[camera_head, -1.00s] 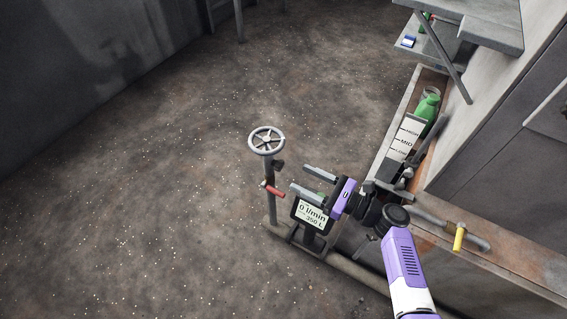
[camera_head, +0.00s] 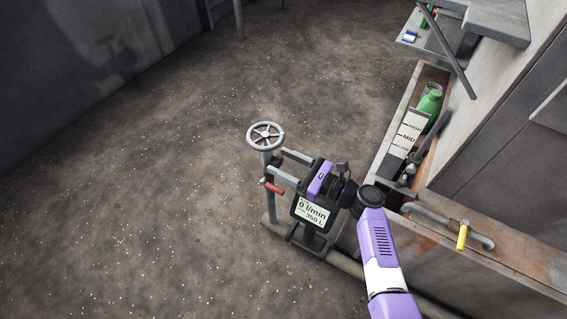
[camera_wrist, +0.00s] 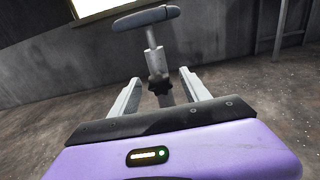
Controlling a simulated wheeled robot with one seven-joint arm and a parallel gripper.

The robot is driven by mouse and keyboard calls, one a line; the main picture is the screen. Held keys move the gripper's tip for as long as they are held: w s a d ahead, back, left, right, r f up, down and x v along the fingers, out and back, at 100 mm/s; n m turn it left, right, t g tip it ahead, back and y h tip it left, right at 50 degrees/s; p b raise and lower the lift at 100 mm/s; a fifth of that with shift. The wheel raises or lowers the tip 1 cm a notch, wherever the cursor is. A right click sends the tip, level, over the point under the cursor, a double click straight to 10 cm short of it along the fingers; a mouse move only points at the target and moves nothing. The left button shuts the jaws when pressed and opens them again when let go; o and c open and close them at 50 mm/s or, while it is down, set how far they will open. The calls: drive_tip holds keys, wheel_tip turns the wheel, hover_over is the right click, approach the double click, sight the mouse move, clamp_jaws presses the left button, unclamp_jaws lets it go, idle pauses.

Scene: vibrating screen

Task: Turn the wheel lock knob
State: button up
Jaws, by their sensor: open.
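The wheel lock knob (camera_wrist: 157,84) is a small dark knob on the side of the valve post, below the handwheel. In the wrist view it shows between the two fingers of my gripper (camera_wrist: 158,77), with a gap on each side. The grey spoked handwheel (camera_head: 266,136) tops the post, and its rim (camera_wrist: 146,18) is seen edge-on in the wrist view. In the head view my gripper (camera_head: 276,160) is open, its fingertips beside the post just below the wheel. The knob is hard to make out there, near the fingers.
A red lever (camera_head: 272,188) sticks out from the post below my fingers. A flow display (camera_head: 311,212) stands close under my gripper. A trough (camera_head: 388,148) with a level gauge (camera_head: 408,138) and a green bottle (camera_head: 430,100) is at right. The floor at left is clear.

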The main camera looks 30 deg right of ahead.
clamp_jaws()
